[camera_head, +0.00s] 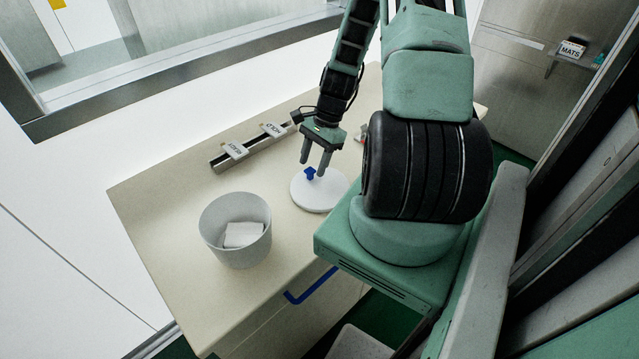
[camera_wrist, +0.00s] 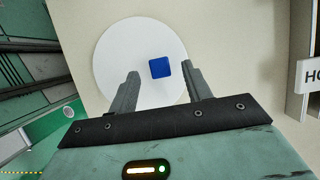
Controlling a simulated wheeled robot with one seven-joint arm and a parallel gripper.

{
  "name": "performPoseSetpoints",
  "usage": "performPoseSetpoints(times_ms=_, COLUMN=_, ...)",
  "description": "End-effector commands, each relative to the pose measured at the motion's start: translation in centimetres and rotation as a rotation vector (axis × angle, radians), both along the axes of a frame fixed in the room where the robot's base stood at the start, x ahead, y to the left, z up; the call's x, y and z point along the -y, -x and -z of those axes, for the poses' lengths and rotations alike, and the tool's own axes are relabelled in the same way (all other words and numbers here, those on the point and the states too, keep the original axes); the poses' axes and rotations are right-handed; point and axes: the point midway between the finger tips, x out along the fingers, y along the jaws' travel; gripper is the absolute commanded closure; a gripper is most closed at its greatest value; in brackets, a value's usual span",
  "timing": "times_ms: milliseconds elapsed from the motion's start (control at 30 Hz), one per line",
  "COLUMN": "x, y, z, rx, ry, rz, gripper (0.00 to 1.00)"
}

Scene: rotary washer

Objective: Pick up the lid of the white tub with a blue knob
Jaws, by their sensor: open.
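The round white lid (camera_head: 318,196) lies flat on the cream counter, apart from the tub. Its blue knob (camera_head: 310,173) stands up at the lid's middle. In the wrist view the lid (camera_wrist: 110,55) shows as a white disc with the square blue knob (camera_wrist: 160,67). The white tub (camera_head: 232,245) stands open to the left of the lid, with white pieces inside. My gripper (camera_head: 314,170) is open above the lid, its fingers pointing down close to the knob. In the wrist view my gripper (camera_wrist: 160,80) has one finger on each side of the knob, with gaps to both.
The cream counter (camera_head: 165,205) is mostly bare around the tub. A dark rail with white labelled tags (camera_head: 237,150) lies behind the lid. A blue handle (camera_head: 310,285) is on the counter's front. A metal-framed glass panel (camera_head: 180,70) stands at the back left.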

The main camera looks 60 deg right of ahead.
Motion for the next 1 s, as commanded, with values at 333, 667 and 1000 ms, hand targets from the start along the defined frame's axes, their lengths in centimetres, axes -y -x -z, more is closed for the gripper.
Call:
performPoseSetpoints(times_ms=333, x=-0.8, y=-0.2, z=1.9, rx=0.000, ry=0.000, rz=0.000, gripper=0.51)
performPoseSetpoints(times_ms=667, x=-0.8, y=-0.2, z=1.9, rx=0.000, ry=0.000, rz=0.000, gripper=0.99)
performPoseSetpoints(times_ms=1000, x=-0.7, y=-0.2, z=1.8, rx=0.000, ry=0.001, rz=-0.001, gripper=0.99)
